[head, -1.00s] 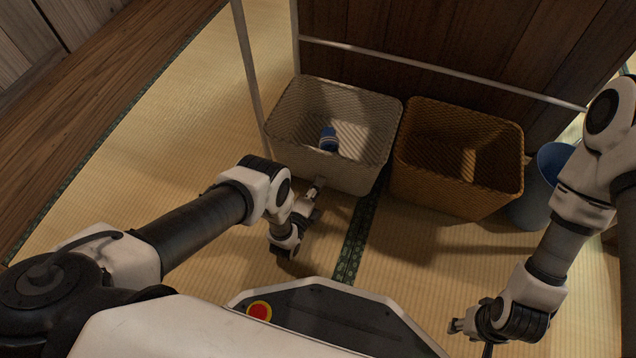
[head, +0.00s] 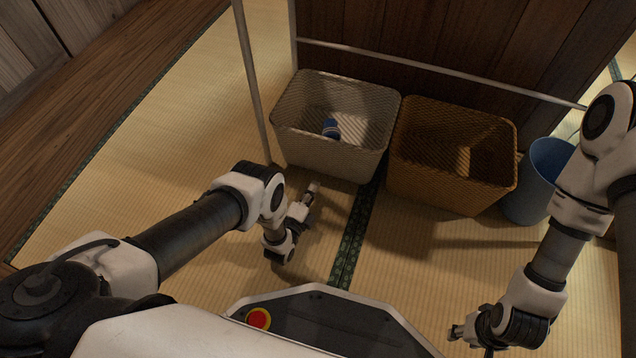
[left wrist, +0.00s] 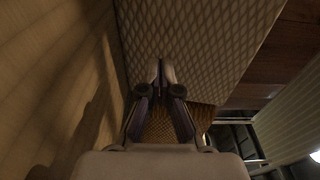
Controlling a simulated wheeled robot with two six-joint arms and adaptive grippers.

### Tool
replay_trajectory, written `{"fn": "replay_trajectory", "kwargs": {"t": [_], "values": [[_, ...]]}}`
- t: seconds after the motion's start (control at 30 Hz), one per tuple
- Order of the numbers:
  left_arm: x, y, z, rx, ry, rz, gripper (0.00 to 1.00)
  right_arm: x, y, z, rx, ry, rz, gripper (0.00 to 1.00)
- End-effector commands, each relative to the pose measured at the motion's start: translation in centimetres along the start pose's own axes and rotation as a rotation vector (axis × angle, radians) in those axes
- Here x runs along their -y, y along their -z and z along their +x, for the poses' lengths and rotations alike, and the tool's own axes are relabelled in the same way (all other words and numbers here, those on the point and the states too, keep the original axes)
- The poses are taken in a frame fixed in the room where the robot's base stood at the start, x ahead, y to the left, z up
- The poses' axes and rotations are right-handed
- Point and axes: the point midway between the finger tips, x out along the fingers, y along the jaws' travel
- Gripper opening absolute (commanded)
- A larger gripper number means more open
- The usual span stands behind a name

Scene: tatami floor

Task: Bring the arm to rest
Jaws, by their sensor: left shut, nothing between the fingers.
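My left gripper (head: 312,190) is shut and empty. It is in front of the white basket (head: 335,160), above the tatami floor. In the left wrist view its fingers (left wrist: 160,75) are together, with the white basket's woven wall (left wrist: 195,35) beyond them. My right gripper (head: 455,332) is at the lower right of the head view, low over the floor. It is too small there to tell whether its fingers are open or shut. A blue and white object (head: 331,128) lies inside the white basket.
A brown basket (head: 450,185) stands just right of the white one, and a blue bin (head: 530,200) stands beyond it. A thin metal pole (head: 252,80) rises beside the white basket. A wooden ledge (head: 95,90) runs along the left. The tatami (head: 400,270) in front is clear.

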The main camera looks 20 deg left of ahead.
Motion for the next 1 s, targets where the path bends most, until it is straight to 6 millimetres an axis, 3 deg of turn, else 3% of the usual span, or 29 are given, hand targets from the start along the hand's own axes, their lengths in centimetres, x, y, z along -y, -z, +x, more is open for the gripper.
{"fn": "replay_trajectory", "kwargs": {"t": [0.03,0.3,0.43,0.67,0.77,0.87,0.97,1.0], "values": [[0.9,-0.1,-1.1,0.001,0.000,0.000,0.00,0.0,0.2,-1.4,-0.006,0.000,-0.002,0.40],[0.6,-0.1,-6.7,0.001,0.001,0.000,0.00,0.1,0.1,-3.8,-0.001,0.001,-0.008,0.40],[0.4,-0.1,-7.8,0.001,0.003,0.001,0.00,0.1,0.0,-4.0,0.000,0.001,-0.009,0.40],[0.3,-0.1,-7.9,0.001,0.004,0.001,0.00,0.1,0.0,-3.9,0.000,0.001,-0.010,0.40],[0.7,-0.1,-7.5,0.001,0.011,0.002,0.00,0.1,0.0,-4.0,0.000,0.001,-0.010,0.40],[2.9,-0.5,-5.3,0.002,0.051,0.008,0.00,0.1,0.0,-4.4,0.000,0.001,-0.010,0.40],[7.3,-1.5,-1.4,0.006,0.124,0.022,0.00,0.1,0.0,-5.2,0.000,0.001,-0.009,0.40],[9.6,-2.0,0.4,0.009,0.151,0.028,0.00,0.1,0.0,-5.6,0.001,0.001,-0.010,0.40]]}}
